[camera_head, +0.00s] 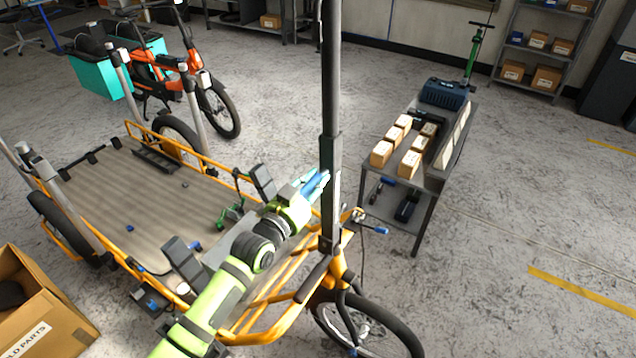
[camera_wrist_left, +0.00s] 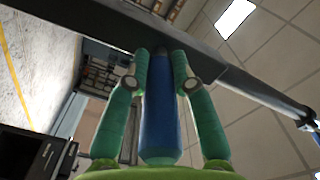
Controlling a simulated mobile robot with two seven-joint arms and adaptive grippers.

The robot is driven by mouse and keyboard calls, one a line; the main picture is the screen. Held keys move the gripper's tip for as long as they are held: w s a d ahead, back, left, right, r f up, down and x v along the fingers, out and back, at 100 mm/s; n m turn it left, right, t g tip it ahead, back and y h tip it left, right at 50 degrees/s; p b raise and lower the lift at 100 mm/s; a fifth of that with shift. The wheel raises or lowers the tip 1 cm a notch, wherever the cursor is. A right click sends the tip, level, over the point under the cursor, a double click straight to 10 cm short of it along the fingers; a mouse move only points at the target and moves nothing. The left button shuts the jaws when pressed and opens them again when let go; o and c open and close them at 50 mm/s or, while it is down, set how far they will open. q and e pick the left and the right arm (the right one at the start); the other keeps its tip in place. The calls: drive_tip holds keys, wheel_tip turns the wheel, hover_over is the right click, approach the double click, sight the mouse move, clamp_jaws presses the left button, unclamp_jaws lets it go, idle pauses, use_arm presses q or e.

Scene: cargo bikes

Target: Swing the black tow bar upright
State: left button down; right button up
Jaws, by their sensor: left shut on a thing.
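The black tow bar (camera_head: 331,95) stands about upright at the front of the orange cargo bike (camera_head: 345,275). Its foot meets the bike's front frame, and its top runs out of the head view. My left gripper (camera_head: 318,186) reaches in from the left at the bar's lower part. In the left wrist view its two green fingers (camera_wrist_left: 160,80) are shut on a blue handle (camera_wrist_left: 160,115), whose far end meets the dark bar (camera_wrist_left: 100,35). The bar crosses that view on a slant. My right gripper is not in view.
The bike's flat cargo deck (camera_head: 130,200) lies left of the bar. A metal cart (camera_head: 432,180) with small boxes stands to the right. An open cardboard box (camera_head: 50,335) is at the lower left.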

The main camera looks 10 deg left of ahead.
use_arm(q)
drive_tip(key=c, duration=1.4)
unclamp_jaws()
drive_tip(key=shift+r, duration=0.35)
drive_tip(key=o, duration=0.4)
drive_tip(key=shift+d, duration=0.2)
drive_tip(key=shift+c, duration=0.2)
drive_tip(key=shift+s+d+f, duration=0.1)
drive_tip(key=shift+s+d, duration=0.05)
drive_tip(key=shift+d, duration=0.2)
drive_tip(key=shift+s+a+f, duration=0.2)
drive_tip(key=shift+s+a, duration=0.1)
drive_tip(key=shift+s, duration=0.1)
drive_tip(key=v, duration=1.1)
drive_tip(key=shift+r, duration=0.2)
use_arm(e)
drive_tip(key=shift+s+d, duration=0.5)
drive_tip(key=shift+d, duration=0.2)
